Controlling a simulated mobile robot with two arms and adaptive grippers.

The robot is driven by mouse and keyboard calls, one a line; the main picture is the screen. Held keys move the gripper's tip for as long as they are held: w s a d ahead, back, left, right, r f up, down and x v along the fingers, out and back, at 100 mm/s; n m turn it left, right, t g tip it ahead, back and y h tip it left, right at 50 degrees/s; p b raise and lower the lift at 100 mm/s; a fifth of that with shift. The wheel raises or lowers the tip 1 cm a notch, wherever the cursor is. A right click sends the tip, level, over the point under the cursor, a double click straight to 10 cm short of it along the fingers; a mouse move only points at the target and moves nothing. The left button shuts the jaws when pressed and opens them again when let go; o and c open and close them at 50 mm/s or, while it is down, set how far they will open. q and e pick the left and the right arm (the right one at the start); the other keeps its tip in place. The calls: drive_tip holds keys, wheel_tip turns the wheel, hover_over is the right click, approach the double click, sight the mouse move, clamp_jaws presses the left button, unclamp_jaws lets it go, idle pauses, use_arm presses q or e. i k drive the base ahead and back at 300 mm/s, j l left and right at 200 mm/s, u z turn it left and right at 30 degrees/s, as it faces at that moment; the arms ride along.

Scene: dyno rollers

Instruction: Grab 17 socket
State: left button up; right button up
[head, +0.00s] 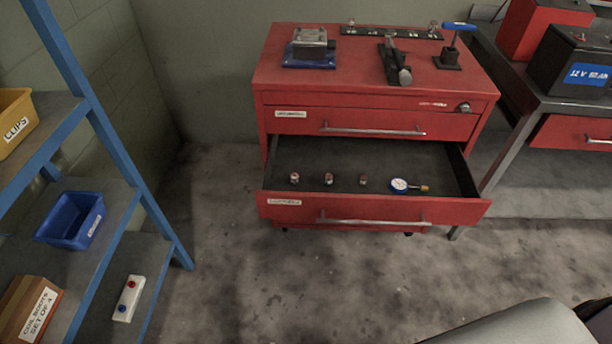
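Three small metal sockets stand in a row in the open drawer (322,207) of the red tool cabinet: a left socket (294,178), a middle socket (328,179) and a right socket (363,181). Each seems to carry a reddish mark, but any size number is too small to read, so I cannot tell which is the 17. Neither of my grippers is in view.
A round gauge (400,185) lies right of the sockets in the drawer. Tools and a vise-like block (309,45) stand on the cabinet top (350,68). A blue shelf rack (140,190) is at left, a battery (572,62) bench at right. Floor before the drawer is clear.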

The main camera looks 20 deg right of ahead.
sight(328, 178)
drive_tip(key=i+l+u, duration=0.1)
drive_tip(key=l+u, duration=0.2)
drive_tip(key=l, duration=0.7)
drive_tip(key=l+u, duration=0.35)
drive_tip(key=l, duration=0.6)
